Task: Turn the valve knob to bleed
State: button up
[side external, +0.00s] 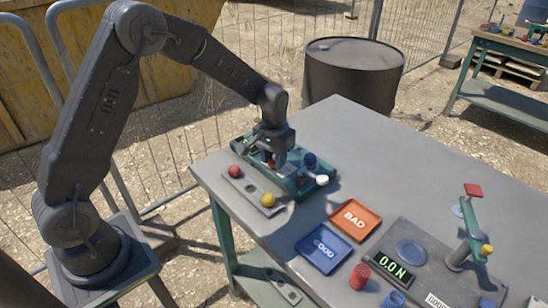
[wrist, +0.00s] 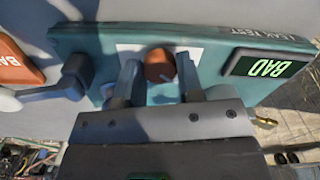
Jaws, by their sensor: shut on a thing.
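The valve knob (wrist: 159,65) is orange-brown and sits on a white plate on the teal leak test fixture (wrist: 215,55). In the wrist view my gripper (wrist: 159,72) has one finger on each side of the knob and is shut on it. Which mark the knob points to cannot be read. In the side view my gripper (side external: 272,163) reaches down over the fixture (side external: 308,190) at the table's left end and mostly hides the knob.
A dark lever (wrist: 72,80) with a white end is left of the knob. A grey plate (side external: 254,193) holds a red and a yellow ball. An orange BAD tray (side external: 355,219) and blue GOOD tray (side external: 324,248) lie nearby.

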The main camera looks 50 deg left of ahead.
jog(key=shift+r, duration=0.1)
jog(key=o, duration=0.9)
notch_tip(320, 180, up, 14)
jog(key=shift+f, duration=0.1)
dwell(0.4)
